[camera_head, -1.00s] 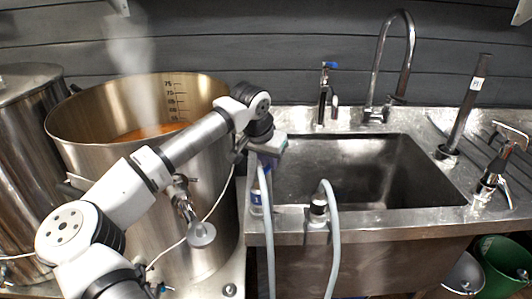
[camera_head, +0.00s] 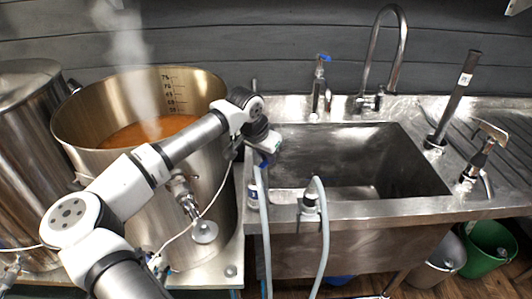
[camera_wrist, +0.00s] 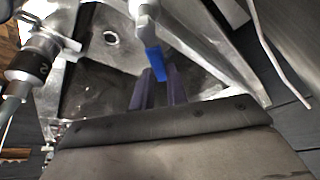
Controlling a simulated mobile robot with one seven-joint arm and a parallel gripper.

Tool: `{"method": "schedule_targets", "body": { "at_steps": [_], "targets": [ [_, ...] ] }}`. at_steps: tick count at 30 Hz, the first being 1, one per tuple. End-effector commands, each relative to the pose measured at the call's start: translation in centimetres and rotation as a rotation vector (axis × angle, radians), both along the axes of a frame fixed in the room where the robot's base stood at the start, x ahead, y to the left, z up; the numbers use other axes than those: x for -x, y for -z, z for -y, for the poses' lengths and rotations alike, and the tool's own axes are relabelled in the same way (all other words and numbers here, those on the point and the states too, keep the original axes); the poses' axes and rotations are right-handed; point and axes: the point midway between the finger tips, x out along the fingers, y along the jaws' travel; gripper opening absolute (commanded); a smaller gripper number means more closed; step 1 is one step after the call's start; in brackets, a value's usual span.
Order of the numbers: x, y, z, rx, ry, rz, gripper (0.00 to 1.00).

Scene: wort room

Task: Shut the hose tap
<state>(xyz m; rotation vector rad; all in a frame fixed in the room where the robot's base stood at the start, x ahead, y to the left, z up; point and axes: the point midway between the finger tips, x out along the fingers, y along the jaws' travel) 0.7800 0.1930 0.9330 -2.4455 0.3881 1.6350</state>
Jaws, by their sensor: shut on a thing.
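My gripper (camera_head: 264,152) is at the front left corner of the sink. In the wrist view its two dark fingers (camera_wrist: 158,88) are close around the tip of a blue lever (camera_wrist: 154,62), shut on it. The lever hangs from a pale metal stem (camera_wrist: 146,12), which I take to be the hose tap. In the head view the tap is mostly hidden behind my gripper. A grey hose (camera_head: 264,230) hangs down just below it.
A steaming open kettle (camera_head: 85,115) stands left, its outlet valve (camera_head: 184,190) near my arm. A second hose fitting (camera_head: 310,200) is on the sink's front rim (camera_head: 390,210). Behind the sink are a blue-handled tap (camera_head: 320,85) and a tall curved faucet (camera_head: 402,45). Buckets (camera_head: 487,243) stand below right.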

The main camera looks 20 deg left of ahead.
Motion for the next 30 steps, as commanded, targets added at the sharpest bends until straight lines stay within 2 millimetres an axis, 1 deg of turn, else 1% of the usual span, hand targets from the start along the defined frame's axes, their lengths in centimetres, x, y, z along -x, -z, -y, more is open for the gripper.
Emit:
{"method": "schedule_targets", "body": {
  "at_steps": [5, 6, 10, 18, 22, 26, 30],
  "targets": [
    [-0.1, -0.1, 0.0, 0.000, 0.001, 0.004, 0.00],
    [-0.1, -0.1, 0.0, 0.000, 0.000, 0.004, 0.20],
    [0.0, -0.1, 0.0, 0.000, 0.000, 0.002, 0.37],
    [0.0, -0.1, 0.0, 0.001, -0.001, 0.001, 0.37],
    [0.3, -0.8, -0.1, 0.001, -0.001, 0.002, 0.37],
    [1.0, -2.9, -0.4, 0.001, -0.004, 0.004, 0.37],
    [2.3, -6.1, -0.8, 0.002, -0.004, 0.004, 0.37]
  ]
}}
